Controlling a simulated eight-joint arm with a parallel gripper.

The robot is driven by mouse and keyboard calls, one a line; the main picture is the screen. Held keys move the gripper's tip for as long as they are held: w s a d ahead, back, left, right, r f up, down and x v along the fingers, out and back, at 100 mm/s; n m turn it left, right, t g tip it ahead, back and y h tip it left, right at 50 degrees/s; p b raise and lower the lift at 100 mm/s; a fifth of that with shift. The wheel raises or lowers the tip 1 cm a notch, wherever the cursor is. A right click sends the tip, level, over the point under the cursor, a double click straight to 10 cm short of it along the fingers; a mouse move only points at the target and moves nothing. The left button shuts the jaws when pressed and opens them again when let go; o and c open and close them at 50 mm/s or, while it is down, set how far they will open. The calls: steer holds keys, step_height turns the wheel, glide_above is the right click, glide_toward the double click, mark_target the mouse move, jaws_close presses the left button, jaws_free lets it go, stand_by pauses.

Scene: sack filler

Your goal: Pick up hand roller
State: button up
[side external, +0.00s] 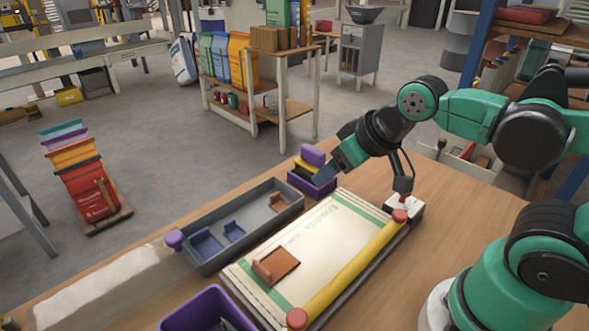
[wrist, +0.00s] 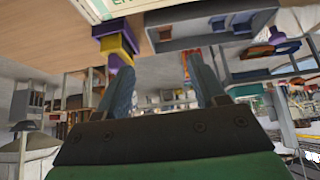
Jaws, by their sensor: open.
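A long yellow bar with red knobs at both ends (side external: 350,272) lies along the right edge of the sack board in the side view; it looks most like a roller, though I cannot be sure it is the hand roller. My gripper (side external: 328,172) hangs above the far end of the bench, near a purple holder (side external: 322,190) with a yellow and black piece and a purple block. In the wrist view my gripper (wrist: 160,64) has its fingers apart with nothing held between them. The yellow block (wrist: 118,43) is left of the fingers there.
A flat printed sack (side external: 325,230) lies on the board with a brown scoop-shaped piece (side external: 275,266) on it. A grey tray (side external: 205,255) with blue and brown pieces lies left of it. A purple bin (side external: 190,312) stands in front. Bare wood (side external: 455,205) lies at right.

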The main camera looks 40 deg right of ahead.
steer(key=g, duration=0.7)
glide_above(313, 149)
steer(key=shift+s+a+f, duration=0.2)
steer(key=shift+f, duration=0.45)
steer(key=shift+w+d+f, duration=0.15)
steer(key=shift+d+f, duration=0.05)
steer(key=shift+f, duration=2.9)
jaws_close()
